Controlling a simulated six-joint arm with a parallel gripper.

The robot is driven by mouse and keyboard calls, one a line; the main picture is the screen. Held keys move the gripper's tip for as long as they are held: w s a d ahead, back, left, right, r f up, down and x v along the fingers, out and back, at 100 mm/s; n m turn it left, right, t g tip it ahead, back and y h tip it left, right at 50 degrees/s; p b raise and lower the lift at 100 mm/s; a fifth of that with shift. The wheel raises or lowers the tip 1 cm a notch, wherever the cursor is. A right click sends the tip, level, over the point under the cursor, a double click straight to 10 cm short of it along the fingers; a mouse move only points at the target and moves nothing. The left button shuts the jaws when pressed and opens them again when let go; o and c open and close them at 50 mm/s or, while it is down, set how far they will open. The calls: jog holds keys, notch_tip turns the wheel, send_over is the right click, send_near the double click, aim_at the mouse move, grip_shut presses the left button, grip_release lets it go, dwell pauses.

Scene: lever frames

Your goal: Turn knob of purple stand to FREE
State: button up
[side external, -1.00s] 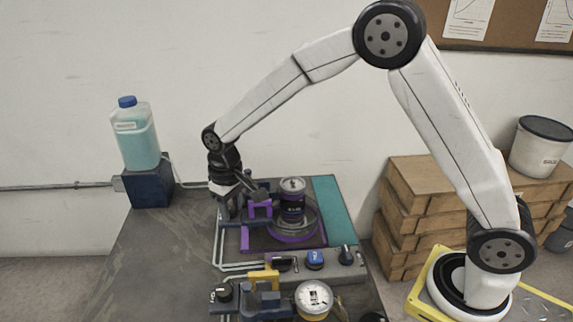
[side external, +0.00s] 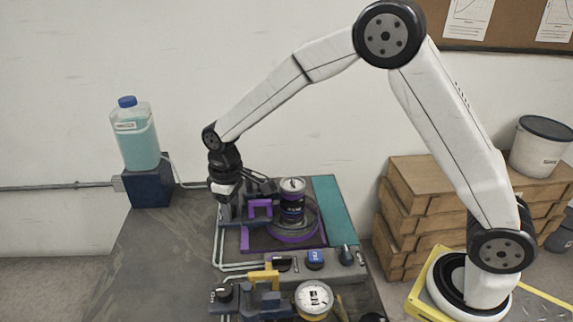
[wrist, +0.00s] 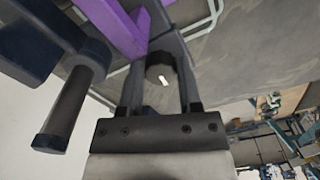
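My gripper (side external: 228,208) points down at the stand's left end. In the wrist view my two fingers (wrist: 158,62) are apart, one on each side of a dark round knob with a white mark (wrist: 163,75). I cannot tell whether they touch it. The knob's label is not readable. In the side view my gripper hides the knob.
A dark cylindrical handle (wrist: 72,108) sticks out close to my gripper's left in the wrist view. A yellow stand (side external: 265,277) with a gauge (side external: 314,298) and a dark knob (side external: 223,293) is nearer the camera. A bottle (side external: 137,135) stands at left.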

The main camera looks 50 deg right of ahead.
aim_at(238, 216)
jog(key=shift+o, duration=0.4)
jog(key=shift+r, duration=0.1)
jog(key=shift+r, duration=3.85)
jog(key=s+d+f+m+t, duration=0.1)
jog(key=s+d+f+m, duration=0.1)
jog(key=s+d, duration=0.3)
jog(key=s+d+f+m+t, duration=0.1)
jog(key=s+d+f, duration=0.3)
jog(key=s, duration=0.9)
jog(key=shift+s+d+f+m+t, duration=0.35)
jog(key=shift+d+m, duration=0.25)
jog(key=shift+m, duration=0.2)
